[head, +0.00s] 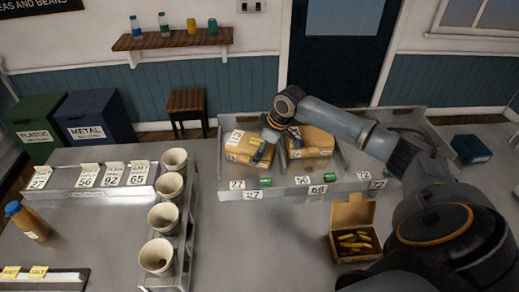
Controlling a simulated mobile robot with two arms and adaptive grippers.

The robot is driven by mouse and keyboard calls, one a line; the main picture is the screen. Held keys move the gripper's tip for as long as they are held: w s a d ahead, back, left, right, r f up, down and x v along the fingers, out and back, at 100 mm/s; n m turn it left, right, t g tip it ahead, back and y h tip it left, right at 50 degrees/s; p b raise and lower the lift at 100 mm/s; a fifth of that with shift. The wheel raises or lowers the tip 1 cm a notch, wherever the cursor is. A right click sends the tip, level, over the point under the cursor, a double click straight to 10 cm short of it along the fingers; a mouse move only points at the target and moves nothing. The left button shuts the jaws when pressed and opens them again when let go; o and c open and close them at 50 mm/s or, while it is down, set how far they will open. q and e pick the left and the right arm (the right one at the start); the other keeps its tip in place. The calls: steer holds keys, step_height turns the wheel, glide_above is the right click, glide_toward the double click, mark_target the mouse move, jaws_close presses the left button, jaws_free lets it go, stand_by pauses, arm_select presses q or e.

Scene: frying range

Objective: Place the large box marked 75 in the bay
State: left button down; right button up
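A brown box (239,146) with white labels sits in the left part of the grey metal bay tray (215,181) at the back of the counter. Its number is too small to read surely. A second brown box (318,139) sits to its right in the same tray, partly behind my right arm. My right gripper (262,152) reaches in from the right and points down at the right side of the left box. Whether its fingers touch the box or are closed is not clear. My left gripper is not in view.
Number tags and green pieces (265,182) line the tray's front. An open box of fries (352,240) stands on the counter near my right arm. Paper cups (162,217) stand in a rack at left.

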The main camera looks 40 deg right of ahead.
steer(key=b+v, duration=0.2)
steer(key=v, duration=0.8)
steer(key=shift+s+d+r, duration=0.1)
steer(key=shift+d+r, duration=0.05)
steer(key=shift+r, duration=0.2)
steer(key=shift+s+r+b, duration=0.15)
steer(key=shift+r+b, duration=0.15)
steer(key=shift+r, duration=0.1)
